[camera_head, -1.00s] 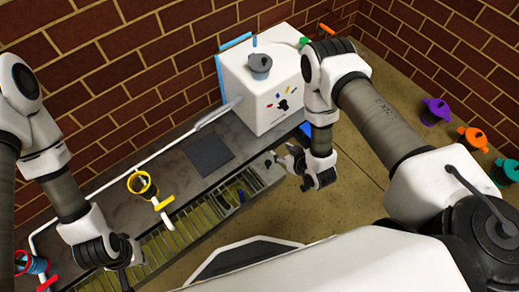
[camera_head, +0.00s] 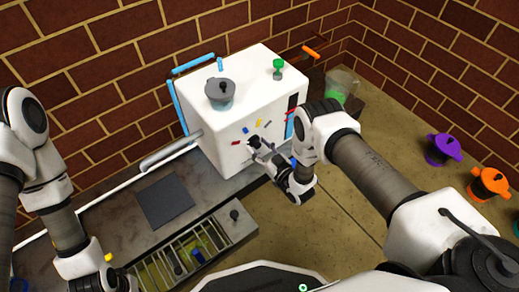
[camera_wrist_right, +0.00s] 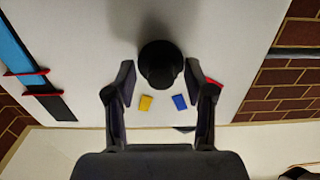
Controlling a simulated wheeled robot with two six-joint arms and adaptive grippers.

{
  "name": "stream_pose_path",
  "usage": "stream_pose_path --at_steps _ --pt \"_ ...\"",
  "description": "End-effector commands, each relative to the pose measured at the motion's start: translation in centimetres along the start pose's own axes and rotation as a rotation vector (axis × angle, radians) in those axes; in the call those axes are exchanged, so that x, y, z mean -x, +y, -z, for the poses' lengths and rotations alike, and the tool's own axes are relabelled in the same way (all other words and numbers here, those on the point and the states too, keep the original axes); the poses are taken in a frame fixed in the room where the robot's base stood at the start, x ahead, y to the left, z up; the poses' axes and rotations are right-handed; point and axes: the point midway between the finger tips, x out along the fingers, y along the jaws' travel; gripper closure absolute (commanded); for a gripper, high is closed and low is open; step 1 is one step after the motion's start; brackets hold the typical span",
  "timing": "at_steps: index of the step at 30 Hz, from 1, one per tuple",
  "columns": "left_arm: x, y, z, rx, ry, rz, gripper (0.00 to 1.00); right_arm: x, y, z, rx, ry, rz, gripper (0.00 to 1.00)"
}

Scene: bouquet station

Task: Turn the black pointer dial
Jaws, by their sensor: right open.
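The black pointer dial (camera_wrist_right: 160,62) sits on the white front panel, with a yellow and a blue mark near it. In the wrist view it lies between the fingertips of my right gripper (camera_wrist_right: 160,80), with a gap on each side. In the head view this gripper (camera_head: 262,150) is at the front of the white machine (camera_head: 262,95) and partly hides the dial. The jaws are open. My left arm comes in at the left; its fingers are below the picture edge.
A grey lidded pot (camera_head: 220,95) and a green knob (camera_head: 278,68) stand on the machine's top. Purple (camera_head: 443,149) and orange (camera_head: 489,184) lidded pots are on the right. A dark square mat (camera_head: 165,201) lies on the counter, left of the machine.

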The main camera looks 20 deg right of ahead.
Motion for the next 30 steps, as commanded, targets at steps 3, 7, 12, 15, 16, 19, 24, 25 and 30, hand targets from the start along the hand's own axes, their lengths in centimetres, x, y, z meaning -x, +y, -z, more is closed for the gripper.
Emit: stream_pose_path --at_steps 3,7,12,15,16,19,24,25,30 --pt "0.06 0.00 0.01 0.000 0.000 0.000 1.00 0.01 0.00 0.05 0.000 -0.001 0.000 0.46" --pt "0.06 0.01 0.01 0.000 0.000 0.000 1.00 0.03 0.00 0.04 0.000 -0.001 0.000 0.75" --pt "0.06 0.01 0.01 -0.001 0.000 0.000 1.00 0.04 0.01 0.03 0.000 -0.001 -0.001 1.00" --pt "0.06 0.01 0.01 -0.001 0.000 0.000 1.00 0.04 0.01 0.03 -0.001 -0.001 -0.001 1.00" --pt "0.06 0.01 0.01 -0.001 0.000 0.000 1.00 0.04 0.01 0.03 -0.002 -0.001 -0.001 1.00" --pt "0.09 0.01 0.01 -0.001 0.000 0.000 1.00 0.04 0.01 0.04 -0.013 -0.001 -0.001 1.00" --pt "0.20 0.01 0.01 -0.001 0.000 0.000 1.00 0.05 0.01 0.05 -0.063 -0.001 -0.001 1.00" --pt "0.23 0.01 0.01 -0.001 0.000 0.000 1.00 0.05 0.01 0.05 -0.078 -0.001 -0.001 1.00" --pt "0.41 0.01 0.01 -0.001 0.000 0.000 1.00 0.07 0.00 0.04 -0.182 -0.002 -0.001 1.00"
